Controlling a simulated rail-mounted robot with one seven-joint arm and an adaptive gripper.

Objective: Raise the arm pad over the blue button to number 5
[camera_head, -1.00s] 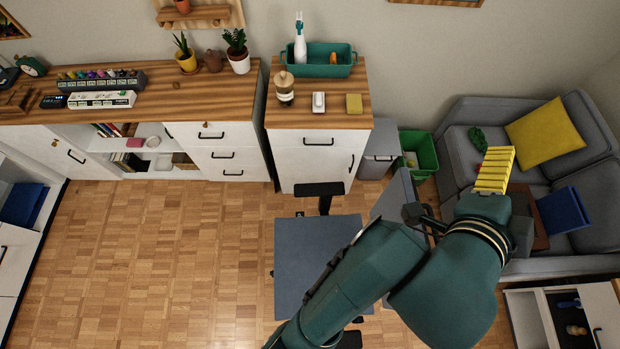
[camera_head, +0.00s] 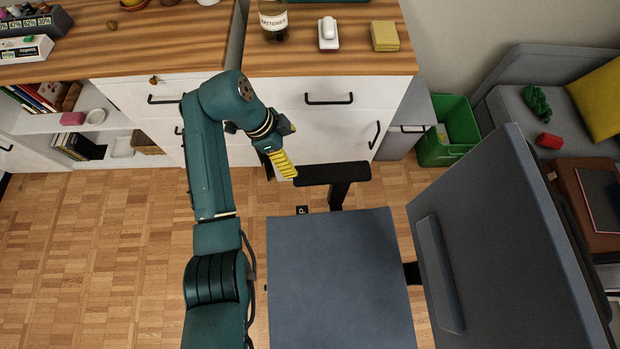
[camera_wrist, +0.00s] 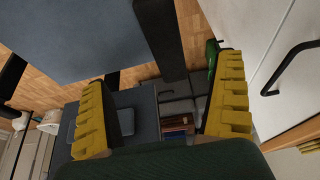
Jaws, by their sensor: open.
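The black arm pad (camera_head: 333,173) stands on a dark post (camera_head: 338,194) at the chair side nearest the white cabinet. In the wrist view, a dark bar that looks like the arm pad (camera_wrist: 158,35) enters from the top, between and beyond my fingers. My gripper (camera_head: 284,166) is open and empty, with yellow ribbed fingers beside the pad's left end. In the wrist view my gripper (camera_wrist: 163,78) shows both fingers spread. I cannot make out the blue button or any height numbers.
The chair's blue-grey seat (camera_head: 340,280) and tall backrest (camera_head: 500,250) fill the middle and right. The white cabinet (camera_head: 330,125) with black handles stands close behind the pad. A green bin (camera_head: 448,135) is to its right. Wooden floor (camera_head: 90,250) is free at left.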

